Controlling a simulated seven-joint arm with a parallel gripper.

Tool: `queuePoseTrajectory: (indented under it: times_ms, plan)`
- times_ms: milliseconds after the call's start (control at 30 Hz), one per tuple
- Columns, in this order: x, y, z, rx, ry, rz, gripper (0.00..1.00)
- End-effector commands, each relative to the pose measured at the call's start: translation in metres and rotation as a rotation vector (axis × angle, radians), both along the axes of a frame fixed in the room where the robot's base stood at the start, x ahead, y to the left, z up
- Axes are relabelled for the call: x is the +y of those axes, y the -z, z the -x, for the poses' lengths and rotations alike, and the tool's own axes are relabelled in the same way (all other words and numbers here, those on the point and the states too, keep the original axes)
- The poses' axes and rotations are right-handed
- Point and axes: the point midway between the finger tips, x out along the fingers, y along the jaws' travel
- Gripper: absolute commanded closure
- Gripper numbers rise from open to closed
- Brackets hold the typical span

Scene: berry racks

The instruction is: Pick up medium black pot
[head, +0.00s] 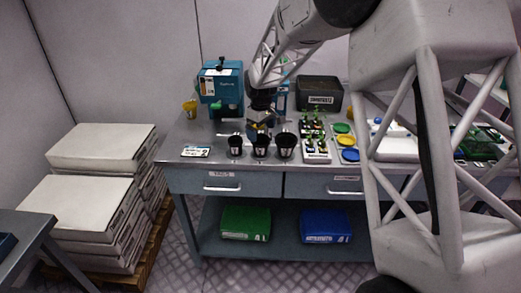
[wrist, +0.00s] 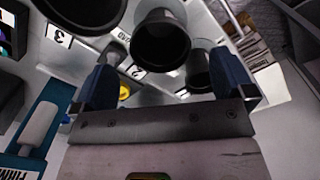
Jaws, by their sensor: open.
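Three black pots stand in a row near the front edge of the metal table. The medium black pot (head: 260,146) is the middle one, between a smaller pot (head: 235,146) on its left and a larger pot (head: 284,147) on its right. My gripper (head: 259,127) is just above and behind the medium pot in the head view, apart from it as far as I can tell. In the wrist view, the medium pot (wrist: 160,42) lies ahead of my open blue fingers (wrist: 167,82), with the large pot (wrist: 85,8) upper left and the small pot (wrist: 203,68) near the right finger.
A tray of seedlings (head: 316,151) and yellow, green and blue dishes (head: 349,155) lie to the right. A dark bin (head: 320,93) and a blue machine (head: 220,82) stand behind. A white number card (head: 195,152) lies left of the pots.

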Motion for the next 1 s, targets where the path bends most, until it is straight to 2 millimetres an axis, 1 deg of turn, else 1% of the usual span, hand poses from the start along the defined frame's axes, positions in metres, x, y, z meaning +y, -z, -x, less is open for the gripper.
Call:
queuePoseTrajectory:
  times_ms: [400, 700, 833, 1000]
  plan:
    - [-0.001, 0.024, -0.001, 0.0, 0.0, 0.0, 0.0]
    - [-0.001, 0.026, -0.001, 0.0, 0.0, 0.0, 0.0]
    - [-0.001, 0.03, -0.001, 0.001, 0.001, 0.0, 0.0]
    - [-0.002, 0.045, -0.001, 0.001, 0.001, 0.0, 0.0]
